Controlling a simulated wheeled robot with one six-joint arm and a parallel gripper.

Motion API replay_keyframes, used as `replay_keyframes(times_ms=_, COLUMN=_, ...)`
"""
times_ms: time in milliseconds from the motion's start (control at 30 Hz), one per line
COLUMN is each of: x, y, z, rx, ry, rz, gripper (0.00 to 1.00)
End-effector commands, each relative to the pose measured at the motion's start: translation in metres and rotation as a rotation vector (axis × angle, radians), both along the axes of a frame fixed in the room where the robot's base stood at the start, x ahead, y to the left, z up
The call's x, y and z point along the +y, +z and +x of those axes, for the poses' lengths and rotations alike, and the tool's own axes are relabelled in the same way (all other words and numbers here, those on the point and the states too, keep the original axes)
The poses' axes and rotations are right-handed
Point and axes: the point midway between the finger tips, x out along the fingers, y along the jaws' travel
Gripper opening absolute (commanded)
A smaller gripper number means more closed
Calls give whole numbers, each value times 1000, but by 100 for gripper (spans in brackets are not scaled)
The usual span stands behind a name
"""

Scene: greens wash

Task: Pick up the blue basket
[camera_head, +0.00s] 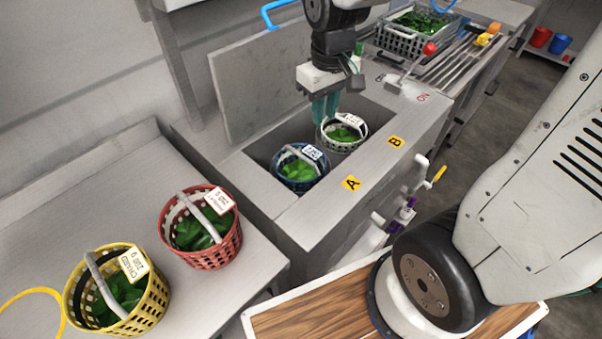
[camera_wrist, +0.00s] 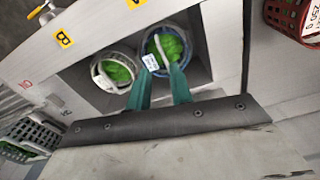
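The blue basket (camera_head: 301,187) holds green leaves and stands upright in the sunken basin, nearer the A label. It carries a white tag and a raised handle. In the wrist view the blue basket (camera_wrist: 189,58) lies just beyond the fingertips. My gripper (camera_head: 325,114) hangs above the basin, fingers pointing down, above and apart from the baskets. In the wrist view my gripper's (camera_wrist: 160,82) two green fingers are spread with nothing between them. The fingers overlap the near edge of the blue basket in that view.
A white basket (camera_head: 346,150) of greens stands beside the blue one in the basin. A red basket (camera_head: 212,257) and a yellow basket (camera_head: 150,312) stand on the left counter. The basin's front rim carries A (camera_head: 351,183) and B (camera_head: 395,141) labels. A grey crate (camera_head: 400,46) is behind.

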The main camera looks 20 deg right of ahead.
Motion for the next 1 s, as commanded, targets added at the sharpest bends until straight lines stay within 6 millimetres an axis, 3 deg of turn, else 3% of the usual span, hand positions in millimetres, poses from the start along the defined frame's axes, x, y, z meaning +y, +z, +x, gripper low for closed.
replay_keyframes(times_ms=200, x=8, y=-72, z=50, rx=35, ry=83, rz=-3, gripper=22)
replay_keyframes(times_ms=400, x=14, y=-127, z=77, rx=48, ry=143, rz=-5, gripper=22)
replay_keyframes(times_ms=600, x=17, y=-155, z=87, rx=51, ry=170, rz=-5, gripper=22)
replay_keyframes(times_ms=1000, x=16, y=-201, z=87, rx=54, ry=173, rz=-6, gripper=22)
